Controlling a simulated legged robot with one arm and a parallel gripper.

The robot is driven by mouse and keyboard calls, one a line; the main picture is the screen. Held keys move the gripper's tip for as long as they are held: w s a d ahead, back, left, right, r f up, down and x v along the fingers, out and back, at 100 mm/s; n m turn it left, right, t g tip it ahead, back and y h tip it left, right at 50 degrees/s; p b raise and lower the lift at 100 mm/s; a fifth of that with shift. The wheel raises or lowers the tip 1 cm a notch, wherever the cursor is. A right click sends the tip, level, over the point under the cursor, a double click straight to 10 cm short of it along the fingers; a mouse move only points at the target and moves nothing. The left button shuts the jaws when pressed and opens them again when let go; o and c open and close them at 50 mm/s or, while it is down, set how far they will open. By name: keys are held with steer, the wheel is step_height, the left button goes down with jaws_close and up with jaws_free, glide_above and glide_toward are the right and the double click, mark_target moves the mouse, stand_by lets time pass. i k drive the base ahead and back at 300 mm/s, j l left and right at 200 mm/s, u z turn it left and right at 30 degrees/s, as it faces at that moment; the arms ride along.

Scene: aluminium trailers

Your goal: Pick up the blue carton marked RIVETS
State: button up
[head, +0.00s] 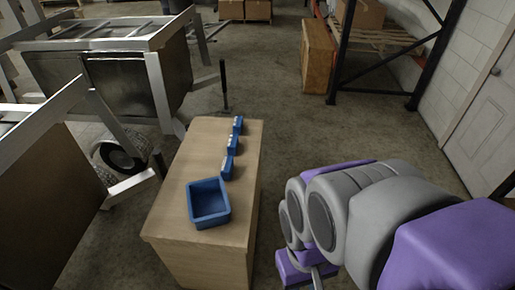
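Three small blue cartons stand in a row along the right side of a wooden cabinet top (171,207). The far carton (238,125), the middle carton (232,145) and the near carton (227,168) look alike, with pale marks. The marks are too small to read, so I cannot tell which one says RIVETS. An open blue bin (209,220) sits nearer me on the same top and looks empty. My gripper (305,268) is low at the right of the cabinet, apart from the cartons. My arm partly hides it, and its fingers do not show clearly.
Aluminium trailer frames (158,85) with wheels stand to the left, close to the cabinet. A dark post (224,85) stands behind it. A rack (385,40) and a wooden crate (317,58) are at the back right. The floor between cabinet and rack is clear.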

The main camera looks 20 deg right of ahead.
mark_target(233, 145)
steer(key=i+l+u, duration=0.1)
steer(key=u, duration=0.3)
steer(key=i+l+u, duration=0.1)
steer(key=u, duration=0.25)
steer(key=l+u, duration=0.25)
steer(key=u, duration=0.15)
steer(key=i+l+u, duration=0.2)
steer(key=l, duration=0.65)
steer(key=i+l+u, duration=0.2)
steer(key=l, duration=0.65)
steer(key=l+u, duration=0.2)
steer(key=l, duration=1.4)
